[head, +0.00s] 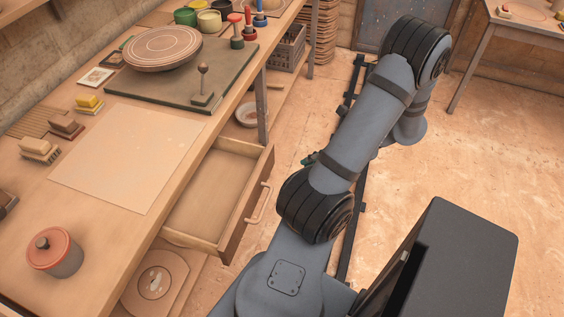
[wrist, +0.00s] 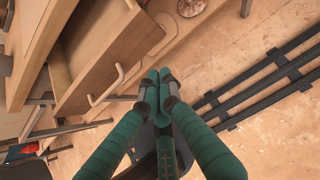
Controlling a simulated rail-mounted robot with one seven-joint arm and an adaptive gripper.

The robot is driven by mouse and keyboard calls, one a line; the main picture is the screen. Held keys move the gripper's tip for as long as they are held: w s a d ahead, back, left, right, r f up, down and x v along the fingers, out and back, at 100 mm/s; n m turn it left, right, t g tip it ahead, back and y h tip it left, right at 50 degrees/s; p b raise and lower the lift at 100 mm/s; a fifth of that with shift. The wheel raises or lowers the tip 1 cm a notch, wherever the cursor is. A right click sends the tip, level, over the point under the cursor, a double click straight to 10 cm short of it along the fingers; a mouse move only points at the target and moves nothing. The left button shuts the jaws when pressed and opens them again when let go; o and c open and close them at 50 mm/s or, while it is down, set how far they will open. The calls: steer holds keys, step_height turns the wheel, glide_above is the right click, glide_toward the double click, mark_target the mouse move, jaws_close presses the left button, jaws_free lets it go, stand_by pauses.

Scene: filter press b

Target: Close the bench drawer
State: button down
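The bench drawer (head: 222,190) stands pulled out from under the bench top, and its inside looks empty. Its pale bar handle (head: 259,203) is on the front panel, facing right. In the wrist view the drawer front (wrist: 115,52) and its handle (wrist: 108,86) lie to the left of my fingertips. My gripper (wrist: 157,80) has green fingers with their tips brought together and nothing visible between them. The tips look close to the handle's end but not around it; I cannot tell if they touch. In the head view my arm hides most of the gripper.
The wooden bench (head: 95,255) carries a pale board (head: 130,155), a lidded jar (head: 55,252), a round wheel plate (head: 163,48) and small blocks. A bench leg (head: 262,108) stands just beyond the drawer. Dark floor rails (wrist: 265,85) run to the right. Open floor (head: 465,150) lies farther right.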

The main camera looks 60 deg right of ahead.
mark_target(271, 167)
steer(key=shift+w+a+f, duration=0.35)
steer(key=shift+w+f, duration=0.35)
steer(key=shift+w, duration=0.6)
steer(key=shift+w+a+f, duration=0.4)
steer(key=shift+w+f, duration=0.3)
steer(key=shift+w, duration=0.6)
steer(key=shift+w+a+f, duration=0.35)
steer(key=shift+w+f, duration=0.35)
steer(key=shift+w, duration=0.6)
steer(key=shift+w, duration=0.1)
